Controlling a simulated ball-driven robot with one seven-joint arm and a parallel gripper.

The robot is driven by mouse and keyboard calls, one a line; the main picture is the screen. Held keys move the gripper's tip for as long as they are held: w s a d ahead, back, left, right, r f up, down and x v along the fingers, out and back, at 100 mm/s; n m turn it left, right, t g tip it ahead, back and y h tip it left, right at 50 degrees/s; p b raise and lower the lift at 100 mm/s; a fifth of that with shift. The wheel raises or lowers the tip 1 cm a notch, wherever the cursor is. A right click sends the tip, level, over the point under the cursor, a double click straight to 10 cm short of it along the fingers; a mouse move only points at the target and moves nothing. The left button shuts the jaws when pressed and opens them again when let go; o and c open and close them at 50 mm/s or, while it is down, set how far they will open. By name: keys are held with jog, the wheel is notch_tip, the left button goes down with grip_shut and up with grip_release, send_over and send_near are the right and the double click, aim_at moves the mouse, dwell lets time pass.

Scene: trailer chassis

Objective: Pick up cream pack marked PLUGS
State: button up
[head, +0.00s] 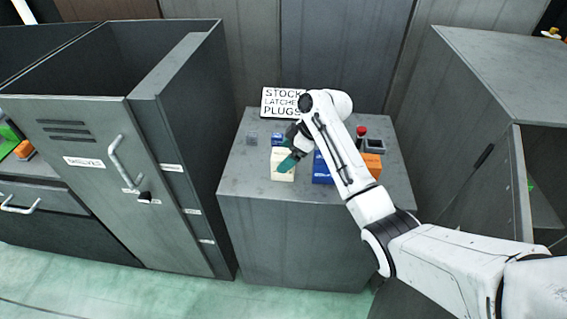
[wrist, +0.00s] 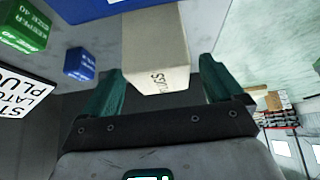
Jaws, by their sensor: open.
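The cream pack (head: 283,168) stands on the grey cabinet top, near its left front. In the wrist view the cream pack (wrist: 158,45) shows dark lettering, partly seen, that reads like "PLUGS" upside down. My gripper (head: 290,160) is at the pack in the head view and covers part of it. In the wrist view my gripper (wrist: 160,85) is open, with one teal finger on each side of the pack's near end. Gaps show between the fingers and the pack.
A blue pack (head: 322,168) stands close right of the cream one, with an orange pack (head: 372,165) beyond my arm. A sign (head: 283,102) stands at the back. Tall cabinets flank both sides.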

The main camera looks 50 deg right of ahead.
jog(key=shift+x, duration=0.9)
jog(key=c, duration=1.2)
